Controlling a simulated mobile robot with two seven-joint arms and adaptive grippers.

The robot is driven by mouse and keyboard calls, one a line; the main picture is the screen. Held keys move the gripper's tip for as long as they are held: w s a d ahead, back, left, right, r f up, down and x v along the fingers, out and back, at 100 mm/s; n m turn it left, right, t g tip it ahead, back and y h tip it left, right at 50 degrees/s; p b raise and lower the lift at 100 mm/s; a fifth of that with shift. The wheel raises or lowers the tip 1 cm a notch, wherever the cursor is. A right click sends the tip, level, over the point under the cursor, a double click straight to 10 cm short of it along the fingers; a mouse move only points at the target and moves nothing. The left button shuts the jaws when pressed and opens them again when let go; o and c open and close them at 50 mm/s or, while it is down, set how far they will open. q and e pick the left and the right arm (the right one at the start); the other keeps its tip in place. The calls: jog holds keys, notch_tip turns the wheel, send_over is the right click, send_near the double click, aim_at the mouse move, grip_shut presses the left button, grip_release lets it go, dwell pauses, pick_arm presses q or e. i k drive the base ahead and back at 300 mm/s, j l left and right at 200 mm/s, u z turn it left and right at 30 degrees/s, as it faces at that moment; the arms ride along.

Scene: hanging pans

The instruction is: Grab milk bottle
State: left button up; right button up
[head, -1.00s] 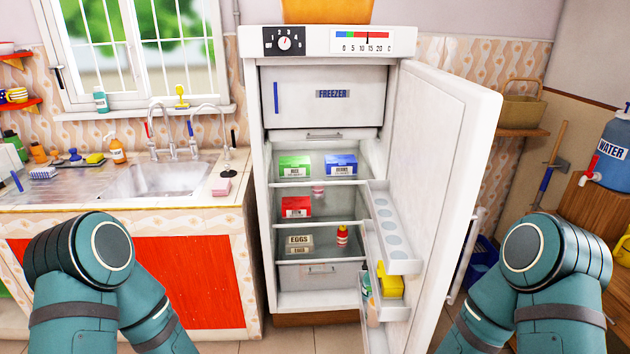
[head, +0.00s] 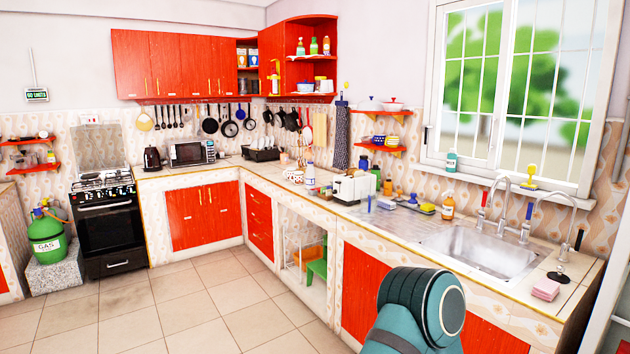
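I cannot pick out a milk bottle for sure. A small whitish bottle-like item (head: 310,178) stands on the counter beside the toaster, too small to identify. Neither of my grippers is in view. Only a teal upper part of one of my arms shows at the bottom right, in front of the red cabinet doors under the sink.
The tiled counter (head: 270,178) runs along the back and right, with a toaster (head: 354,187), soap bottle (head: 448,206) and sink (head: 480,250). A stove (head: 108,225) and green gas cylinder (head: 47,237) stand left. The tiled floor (head: 190,300) is clear.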

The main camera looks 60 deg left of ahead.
aim_at(310, 171)
jog(key=u, duration=1.95)
jog(key=i+j+u, duration=0.15)
jog(key=i+u, duration=0.3)
jog(key=i, duration=0.35)
jog(key=i+u, duration=0.3)
jog(key=i, duration=1.2)
jog(key=i+l, duration=0.1)
jog(key=i, duration=1.4)
jog(key=i+z, duration=0.3)
jog(key=i+j+z, duration=0.3)
jog(key=i, duration=0.15)
jog(key=i+j+z, duration=0.1)
jog(key=i+z, duration=0.4)
jog(key=z, duration=0.25)
jog(key=i+j+z, duration=0.2)
jog(key=z, duration=0.3)
jog(key=i+j+z, duration=0.2)
jog(key=z, duration=0.25)
